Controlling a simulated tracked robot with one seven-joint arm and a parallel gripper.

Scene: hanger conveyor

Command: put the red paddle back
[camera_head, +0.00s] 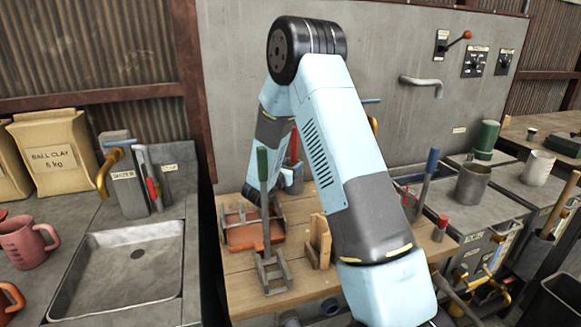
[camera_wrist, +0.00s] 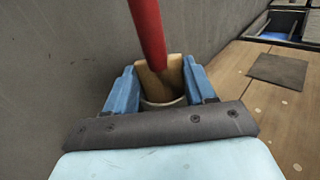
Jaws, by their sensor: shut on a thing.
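The red paddle shows in the wrist view as a red handle (camera_wrist: 149,35) with a tan wooden part (camera_wrist: 160,75) below it. My gripper (camera_wrist: 163,88) has its blue fingers on either side of the tan part and is shut on the paddle. A round grey rim (camera_wrist: 163,104) shows just below, between the fingers; I cannot tell whether the paddle is inside it or above it. In the head view the red handle (camera_head: 293,146) stands near the back wall, behind my arm. My fingers are mostly hidden there.
A green-handled tool (camera_head: 263,165) stands upright at the front of the wooden bench (camera_head: 245,290), beside an orange-red piece (camera_head: 246,237) and a wooden block (camera_head: 319,240). A blue-handled tool (camera_head: 429,172) stands right of my arm. A sink (camera_head: 122,268) is at left.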

